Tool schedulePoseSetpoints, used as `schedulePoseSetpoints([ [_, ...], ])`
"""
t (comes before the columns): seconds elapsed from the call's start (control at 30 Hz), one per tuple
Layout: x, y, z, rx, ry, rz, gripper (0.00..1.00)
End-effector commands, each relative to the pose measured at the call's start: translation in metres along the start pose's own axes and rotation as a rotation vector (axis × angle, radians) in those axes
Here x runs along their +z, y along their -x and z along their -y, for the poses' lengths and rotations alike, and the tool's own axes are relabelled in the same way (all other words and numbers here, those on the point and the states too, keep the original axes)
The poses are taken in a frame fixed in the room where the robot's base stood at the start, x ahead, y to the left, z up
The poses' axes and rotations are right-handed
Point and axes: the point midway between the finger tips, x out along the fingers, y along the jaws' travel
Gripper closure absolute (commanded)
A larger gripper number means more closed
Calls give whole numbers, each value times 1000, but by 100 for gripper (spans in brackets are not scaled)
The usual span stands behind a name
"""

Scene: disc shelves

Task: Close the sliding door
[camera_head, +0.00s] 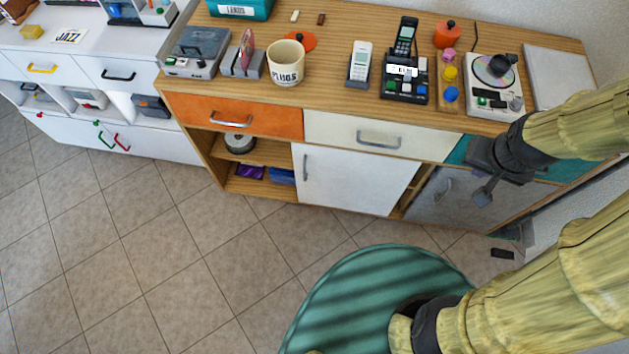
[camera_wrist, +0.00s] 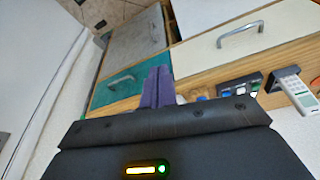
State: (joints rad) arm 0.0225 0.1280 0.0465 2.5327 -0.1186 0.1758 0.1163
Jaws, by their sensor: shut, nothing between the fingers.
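The white sliding door (camera_head: 352,180) fills the middle of the wooden cabinet's lower part, with a grey upright handle (camera_head: 305,167) near its left edge. Left of it the shelves are open; at its right a narrow dark gap shows before a grey panel (camera_head: 455,203). Part of the white door (camera_wrist: 205,12) also shows at the top of the wrist view. My gripper (camera_head: 483,194) is at the cabinet's right end, in front of the teal drawer and grey panel, apart from the white door. Its purple fingers (camera_wrist: 157,85) are together and empty.
Above the door are a cream drawer (camera_head: 345,136) and an orange drawer (camera_head: 235,116), both with projecting handles. The top holds a mug (camera_head: 286,64), phones and a turntable (camera_head: 494,85). The floor at left is clear.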

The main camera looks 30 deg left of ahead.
Motion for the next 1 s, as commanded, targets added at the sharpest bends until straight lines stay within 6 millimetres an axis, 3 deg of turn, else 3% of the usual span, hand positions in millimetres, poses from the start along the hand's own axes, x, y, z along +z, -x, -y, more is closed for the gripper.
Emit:
schedulePoseSetpoints([
  [0.03,2,-38,4,-8,8,-12,100],
  [0.27,-8,-136,33,-93,36,-100,100],
  [0.5,-7,-235,75,-257,29,-169,100],
  [0.8,13,-342,140,-550,-39,-205,100],
  [1.0,36,-400,186,-785,-123,-193,100],
])
